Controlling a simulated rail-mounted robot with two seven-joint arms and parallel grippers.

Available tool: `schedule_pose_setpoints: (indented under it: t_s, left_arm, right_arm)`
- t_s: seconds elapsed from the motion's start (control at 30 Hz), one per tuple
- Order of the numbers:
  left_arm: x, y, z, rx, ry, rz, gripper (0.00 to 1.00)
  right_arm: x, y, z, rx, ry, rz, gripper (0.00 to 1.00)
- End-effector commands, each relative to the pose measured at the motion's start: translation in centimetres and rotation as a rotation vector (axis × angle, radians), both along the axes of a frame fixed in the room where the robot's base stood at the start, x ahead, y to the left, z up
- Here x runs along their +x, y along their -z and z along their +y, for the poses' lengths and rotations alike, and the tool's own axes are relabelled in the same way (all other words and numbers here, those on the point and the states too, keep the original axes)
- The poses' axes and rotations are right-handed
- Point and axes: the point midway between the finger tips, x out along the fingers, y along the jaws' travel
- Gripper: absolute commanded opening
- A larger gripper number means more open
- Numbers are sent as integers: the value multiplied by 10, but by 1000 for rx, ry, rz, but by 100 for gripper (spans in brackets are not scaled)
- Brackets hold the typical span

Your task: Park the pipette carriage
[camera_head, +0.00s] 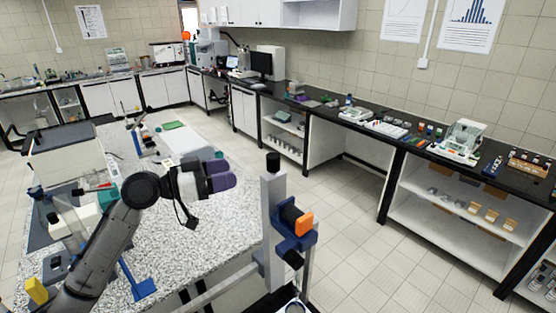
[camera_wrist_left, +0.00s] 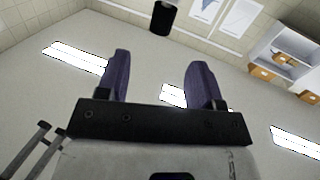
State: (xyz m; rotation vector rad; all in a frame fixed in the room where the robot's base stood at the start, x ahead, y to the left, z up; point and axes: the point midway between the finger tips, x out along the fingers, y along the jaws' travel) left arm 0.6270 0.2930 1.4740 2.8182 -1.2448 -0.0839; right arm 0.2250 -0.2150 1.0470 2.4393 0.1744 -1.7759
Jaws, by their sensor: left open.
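A grey upright column (camera_head: 270,225) with a black cap (camera_head: 273,162) stands by the right edge of the speckled table. A blue carriage (camera_head: 293,235) with an orange part (camera_head: 304,223) and a black part sits on its right side, about halfway up. I take this to be the pipette carriage. My left gripper (camera_head: 232,177), with purple fingers, is left of the column, near the cap's height and apart from it. In the left wrist view the fingers (camera_wrist_left: 158,62) are spread with nothing between them. A black cylinder (camera_wrist_left: 163,17), probably the cap, shows beyond them. My right gripper is out of view.
The speckled table (camera_head: 215,235) has lab items along its left side, including a blue stand (camera_head: 138,285) and a yellow block (camera_head: 37,290). A black-topped counter (camera_head: 400,138) with several instruments runs along the wall. Open floor (camera_head: 345,215) lies between.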

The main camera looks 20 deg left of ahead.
Motion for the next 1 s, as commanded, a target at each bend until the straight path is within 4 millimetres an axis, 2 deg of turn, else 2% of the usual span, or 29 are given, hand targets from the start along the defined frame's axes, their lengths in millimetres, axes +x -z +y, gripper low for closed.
schedule_pose_setpoints:
  t_s: [0.13,0.27,0.7,1.0]
  left_arm:
    - [4,-5,-1,21,-17,-68,61]
    - [12,-7,-10,29,-14,-75,61]
    - [66,-8,-68,30,-14,-72,61]
    - [90,-5,-93,31,-15,-72,61]
  right_arm:
    - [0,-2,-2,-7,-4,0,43]
    - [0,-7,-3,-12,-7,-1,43]
    - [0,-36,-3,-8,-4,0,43]
    - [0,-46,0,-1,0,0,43]
